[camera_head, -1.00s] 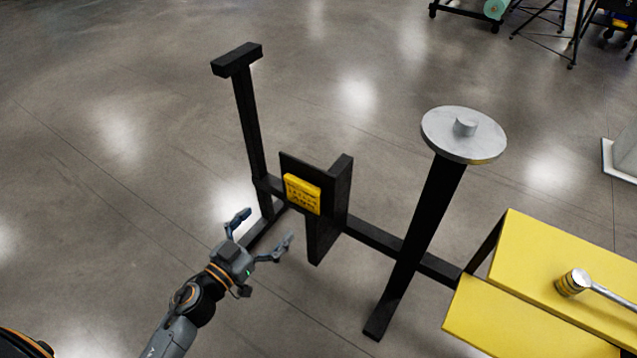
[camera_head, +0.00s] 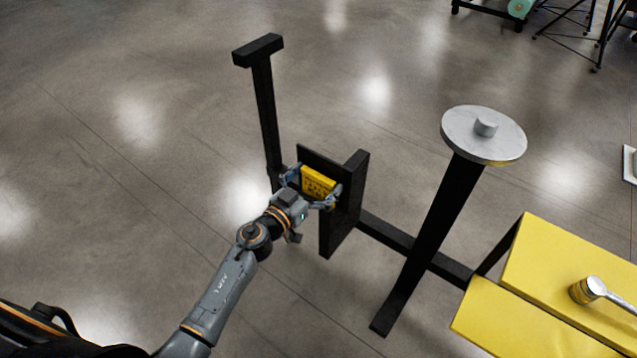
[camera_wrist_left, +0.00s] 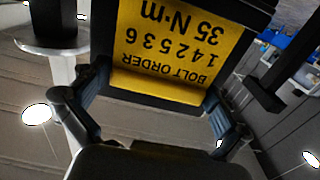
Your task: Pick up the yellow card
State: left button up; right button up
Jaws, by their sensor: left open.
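The yellow card (camera_head: 318,184) sits against the black upright plate (camera_head: 329,233) of the stand. In the left wrist view the card (camera_wrist_left: 165,45) shows black print, upside down, reading "BOLT ORDER", "142536" and "35 N·m". My left gripper (camera_head: 314,189) is open, with one finger on each side of the card. In the left wrist view its fingers (camera_wrist_left: 152,98) flank the card's near edge; I cannot tell whether they touch it. The lower part of the card is partly hidden by the gripper in the head view. My right gripper is not in view.
A black post (camera_head: 266,115) with a crossbar rises behind the plate. A round grey disc (camera_head: 484,134) tops a slanted post on the right. A hammer-like tool (camera_head: 592,290) lies on the yellow table (camera_head: 545,258). Open floor (camera_head: 110,200) lies to the left.

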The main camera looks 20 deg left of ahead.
pick_arm(q)
jog(key=shift+c, duration=0.4)
jog(key=c, duration=0.6)
jog(key=shift+r, duration=0.15)
